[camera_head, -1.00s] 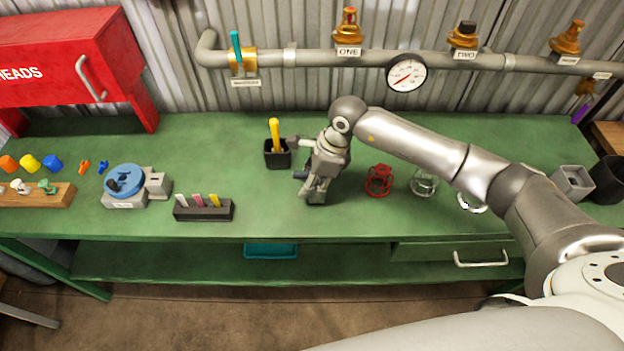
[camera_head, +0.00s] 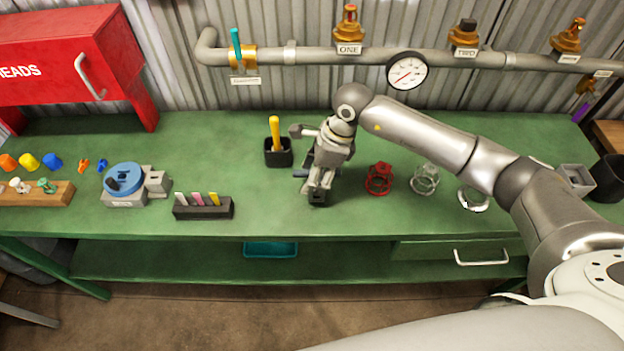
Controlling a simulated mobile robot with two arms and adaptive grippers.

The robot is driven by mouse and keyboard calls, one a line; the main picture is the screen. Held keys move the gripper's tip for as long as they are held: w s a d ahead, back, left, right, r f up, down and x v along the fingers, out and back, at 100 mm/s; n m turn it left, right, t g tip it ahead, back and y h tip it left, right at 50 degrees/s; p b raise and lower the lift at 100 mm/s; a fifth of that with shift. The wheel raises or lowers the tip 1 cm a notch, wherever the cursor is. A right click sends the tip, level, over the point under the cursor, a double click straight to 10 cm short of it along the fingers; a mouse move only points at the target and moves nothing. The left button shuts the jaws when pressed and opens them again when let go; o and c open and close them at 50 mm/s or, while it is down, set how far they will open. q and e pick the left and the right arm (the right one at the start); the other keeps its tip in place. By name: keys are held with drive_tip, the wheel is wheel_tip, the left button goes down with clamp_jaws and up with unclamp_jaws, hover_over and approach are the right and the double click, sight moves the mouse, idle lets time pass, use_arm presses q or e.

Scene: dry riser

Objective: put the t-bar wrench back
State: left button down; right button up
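My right gripper (camera_head: 318,195) points down, low over the middle of the green bench, right of a black holder (camera_head: 278,160). Its fingers look close together, but they are small and seen from above, so I cannot tell whether they hold anything. A yellow-handled tool (camera_head: 275,130) stands upright in the black holder. I cannot clearly make out a T-bar wrench. A small dark piece shows left of the gripper, partly hidden by it. My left gripper is not in view.
A red handwheel (camera_head: 379,179) and a clear one (camera_head: 424,179) stand right of the gripper. A dark rack (camera_head: 204,208) with coloured tags and a blue-topped device (camera_head: 125,180) are on the left. The pipe (camera_head: 300,55) with a gauge (camera_head: 407,71) runs behind. The front middle bench is clear.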

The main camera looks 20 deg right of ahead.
drive_tip(key=b+v, duration=0.1)
drive_tip(key=v, duration=0.9)
drive_tip(key=shift+f, duration=0.1)
